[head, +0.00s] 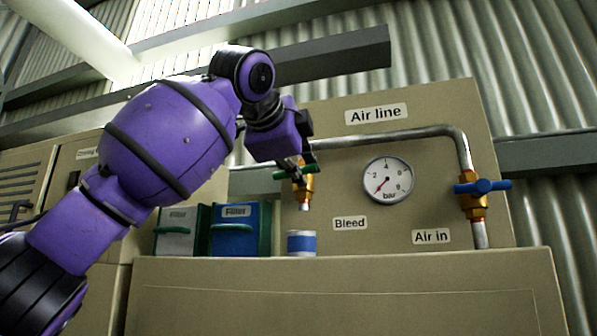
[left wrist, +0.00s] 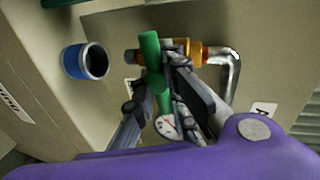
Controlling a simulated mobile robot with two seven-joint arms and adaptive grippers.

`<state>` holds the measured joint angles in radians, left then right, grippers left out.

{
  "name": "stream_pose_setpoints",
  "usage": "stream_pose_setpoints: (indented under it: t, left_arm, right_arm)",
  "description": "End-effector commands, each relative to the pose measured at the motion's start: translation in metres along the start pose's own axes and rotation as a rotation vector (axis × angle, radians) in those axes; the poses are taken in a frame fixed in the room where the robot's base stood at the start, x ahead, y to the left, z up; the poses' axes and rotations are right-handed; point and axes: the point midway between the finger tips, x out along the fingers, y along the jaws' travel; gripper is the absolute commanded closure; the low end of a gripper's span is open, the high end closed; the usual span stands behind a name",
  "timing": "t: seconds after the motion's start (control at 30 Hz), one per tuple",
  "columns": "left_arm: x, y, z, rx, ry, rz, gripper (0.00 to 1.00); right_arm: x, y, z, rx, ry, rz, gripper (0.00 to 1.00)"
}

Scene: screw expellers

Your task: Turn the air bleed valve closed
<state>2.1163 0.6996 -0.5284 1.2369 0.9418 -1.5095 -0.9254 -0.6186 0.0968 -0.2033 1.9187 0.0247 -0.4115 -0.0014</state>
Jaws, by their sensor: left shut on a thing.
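The air bleed valve is a brass body (head: 304,190) with a green bar handle (head: 313,168), above the "Bleed" label (head: 350,223). The handle lies crosswise to the downward outlet. My left gripper (head: 296,168) reaches it from the upper left and partly hides it. In the left wrist view, the green handle (left wrist: 150,48) crosses the brass body (left wrist: 188,52). My left gripper's fingers (left wrist: 158,90) are on both sides of the handle's lower part, shut on it. My right gripper is not in view.
A pressure gauge (head: 388,181) and a blue-handled "Air in" valve (head: 482,187) are to the right on the panel. A blue and white cup (head: 301,243) stands below the bleed outlet. Filter boxes (head: 240,228) stand left of it. A metal pipe (head: 400,134) runs above.

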Motion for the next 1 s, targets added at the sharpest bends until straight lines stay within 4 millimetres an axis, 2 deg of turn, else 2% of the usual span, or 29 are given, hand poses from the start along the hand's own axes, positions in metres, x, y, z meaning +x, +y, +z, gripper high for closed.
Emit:
stream_pose_setpoints:
  t: [0.3, 0.8, 0.83, 0.93, 1.0]
  left_arm:
    - [0.0002, 0.001, -0.0005, 0.099, -0.025, 0.001, 1.0]
    - [0.0003, 0.0013, -0.0003, 0.115, -0.03, 0.001, 1.0]
    - [0.0003, 0.0013, -0.0003, 0.115, -0.03, 0.001, 0.84]
    - [0.0004, 0.0013, -0.0003, 0.114, -0.03, 0.001, 0.71]
    - [0.0004, 0.0013, -0.0003, 0.113, -0.03, 0.001, 0.68]
  right_arm:
    - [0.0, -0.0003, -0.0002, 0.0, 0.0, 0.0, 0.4]
    - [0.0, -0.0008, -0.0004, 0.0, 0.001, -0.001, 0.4]
    - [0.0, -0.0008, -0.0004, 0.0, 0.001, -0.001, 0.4]
    - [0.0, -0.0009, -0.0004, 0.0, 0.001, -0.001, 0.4]
    - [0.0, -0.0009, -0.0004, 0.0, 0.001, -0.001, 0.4]
